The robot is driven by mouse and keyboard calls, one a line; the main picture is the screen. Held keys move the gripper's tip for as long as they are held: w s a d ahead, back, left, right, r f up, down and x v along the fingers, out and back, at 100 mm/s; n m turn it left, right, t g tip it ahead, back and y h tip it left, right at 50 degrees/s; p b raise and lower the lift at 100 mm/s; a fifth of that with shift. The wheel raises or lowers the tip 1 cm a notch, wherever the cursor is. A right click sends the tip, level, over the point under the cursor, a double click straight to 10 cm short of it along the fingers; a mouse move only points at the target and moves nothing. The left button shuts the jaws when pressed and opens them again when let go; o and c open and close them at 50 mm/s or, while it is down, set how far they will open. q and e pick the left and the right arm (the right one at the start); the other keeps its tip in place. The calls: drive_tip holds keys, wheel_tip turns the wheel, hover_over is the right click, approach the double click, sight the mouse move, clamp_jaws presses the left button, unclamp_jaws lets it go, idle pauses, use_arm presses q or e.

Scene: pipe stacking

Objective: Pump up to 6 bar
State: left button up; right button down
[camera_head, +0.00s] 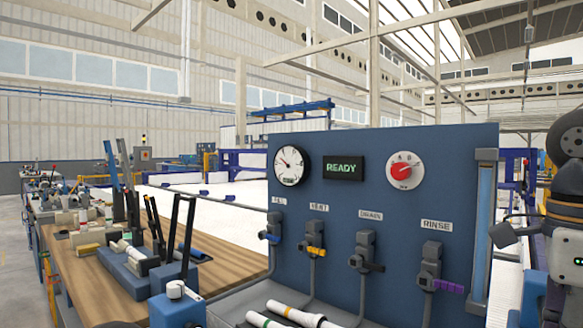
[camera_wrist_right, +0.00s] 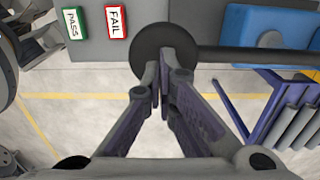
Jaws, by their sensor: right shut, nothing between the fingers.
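A white round pressure gauge (camera_head: 292,165) sits at the upper left of the blue panel (camera_head: 335,230); its needle points to the upper left, and its numbers are too small to read. In the right wrist view, my right gripper (camera_wrist_right: 165,55) is shut and empty. Its fingertips overlap a dark round knob (camera_wrist_right: 150,45) at the end of a dark bar (camera_wrist_right: 240,54); I cannot tell whether they touch. My left gripper is not in view.
A wooden bench (camera_head: 90,280) with tools stands left. A blue block (camera_head: 178,308) and white pipes (camera_head: 295,314) are at the bottom.

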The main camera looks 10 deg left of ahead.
drive_tip(key=shift+f, duration=4.8)
wheel_tip(320, 180, up, 9)
drive_tip(key=shift+r, duration=0.4)
